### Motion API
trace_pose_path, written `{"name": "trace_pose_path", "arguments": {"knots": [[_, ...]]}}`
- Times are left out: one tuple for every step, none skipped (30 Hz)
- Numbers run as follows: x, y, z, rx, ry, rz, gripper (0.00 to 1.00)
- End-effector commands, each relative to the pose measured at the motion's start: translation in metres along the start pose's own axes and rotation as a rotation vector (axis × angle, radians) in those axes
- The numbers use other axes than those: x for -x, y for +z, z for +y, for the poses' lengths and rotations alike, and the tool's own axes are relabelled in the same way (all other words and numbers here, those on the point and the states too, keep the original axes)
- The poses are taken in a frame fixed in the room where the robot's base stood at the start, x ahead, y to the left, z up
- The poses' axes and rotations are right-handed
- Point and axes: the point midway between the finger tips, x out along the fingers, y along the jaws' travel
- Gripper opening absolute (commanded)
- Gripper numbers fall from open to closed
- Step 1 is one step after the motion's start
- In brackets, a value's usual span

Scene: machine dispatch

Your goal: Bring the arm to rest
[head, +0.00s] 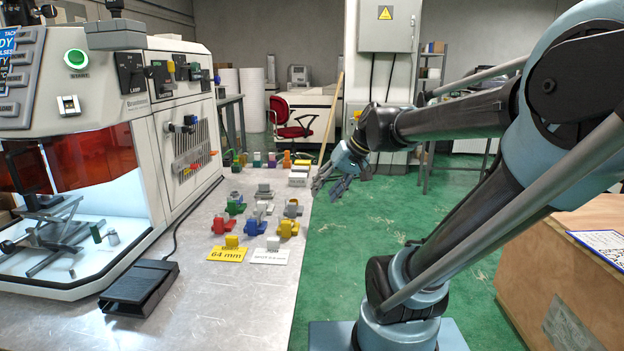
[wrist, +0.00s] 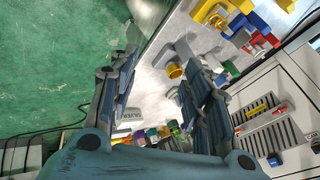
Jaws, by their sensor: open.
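My gripper (head: 336,183) hangs in the air at the table's right edge in the head view, above the green floor. In the wrist view my gripper (wrist: 160,85) has its two fingers well apart, with nothing between them. My arm reaches from the right side of the head view, bent at the elbow, with the forearm running left to the gripper. The gripper is apart from the colored parts on the table (head: 195,310).
A laser machine (head: 180,140) stands at the left. Several colored parts, among them a blue one (head: 254,227), sit mid-table near a yellow 64 mm sign (head: 228,254). A black pedal (head: 140,287) lies in front. A wooden crate (head: 560,270) stands at the right.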

Motion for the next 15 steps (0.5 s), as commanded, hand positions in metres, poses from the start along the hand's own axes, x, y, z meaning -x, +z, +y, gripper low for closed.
{"name": "trace_pose_path", "arguments": {"knots": [[-0.003, 0.022, 0.016, -0.013, 0.048, -0.014, 0.44], [-0.004, 0.033, 0.025, -0.02, 0.078, -0.023, 0.44], [-0.006, 0.048, 0.038, -0.03, 0.119, -0.034, 0.44], [-0.007, 0.06, 0.047, -0.039, 0.149, -0.042, 0.44], [-0.009, 0.071, 0.056, -0.046, 0.179, -0.051, 0.44], [-0.01, 0.086, 0.068, -0.058, 0.218, -0.062, 0.44], [-0.011, 0.097, 0.077, -0.067, 0.249, -0.069, 0.44], [-0.012, 0.108, 0.086, -0.075, 0.278, -0.076, 0.44], [-0.014, 0.122, 0.097, -0.087, 0.316, -0.085, 0.44], [-0.014, 0.131, 0.105, -0.094, 0.343, -0.092, 0.44], [-0.015, 0.141, 0.113, -0.102, 0.369, -0.098, 0.44], [-0.016, 0.151, 0.121, -0.113, 0.4, -0.105, 0.44], [-0.016, 0.158, 0.128, -0.119, 0.421, -0.109, 0.44], [-0.016, 0.164, 0.133, -0.125, 0.439, -0.113, 0.44], [-0.017, 0.172, 0.139, -0.132, 0.461, -0.118, 0.44]]}}
